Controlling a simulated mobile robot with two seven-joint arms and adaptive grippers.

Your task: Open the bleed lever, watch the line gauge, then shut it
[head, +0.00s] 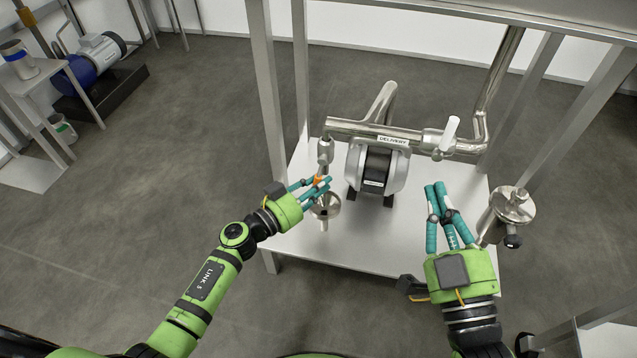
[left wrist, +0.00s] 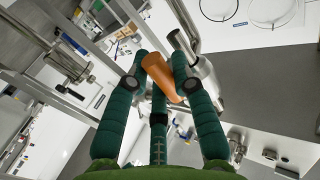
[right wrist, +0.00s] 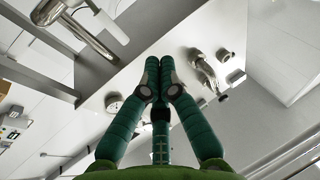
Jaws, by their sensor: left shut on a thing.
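The orange bleed lever (left wrist: 161,76) sits between the fingers of my left gripper (left wrist: 160,72), which is shut on it. In the head view the lever (head: 319,180) is mostly hidden by the left gripper (head: 318,187), below the left end of the steel delivery pipe (head: 352,127). A small steel cup (head: 327,206) stands under it. My right gripper (head: 436,187) is shut and empty, right of the pump; its fingertips also meet in the right wrist view (right wrist: 158,64). I cannot make out a gauge face or needle in the head view.
The pump (head: 377,168) stands on a pale bench (head: 290,240) below the pipe's "DELIVERY" label. A white-handled valve (head: 450,132) is on the pipe. A steel vessel (head: 512,207) stands right of my right gripper. Frame posts (head: 265,85) rise close by.

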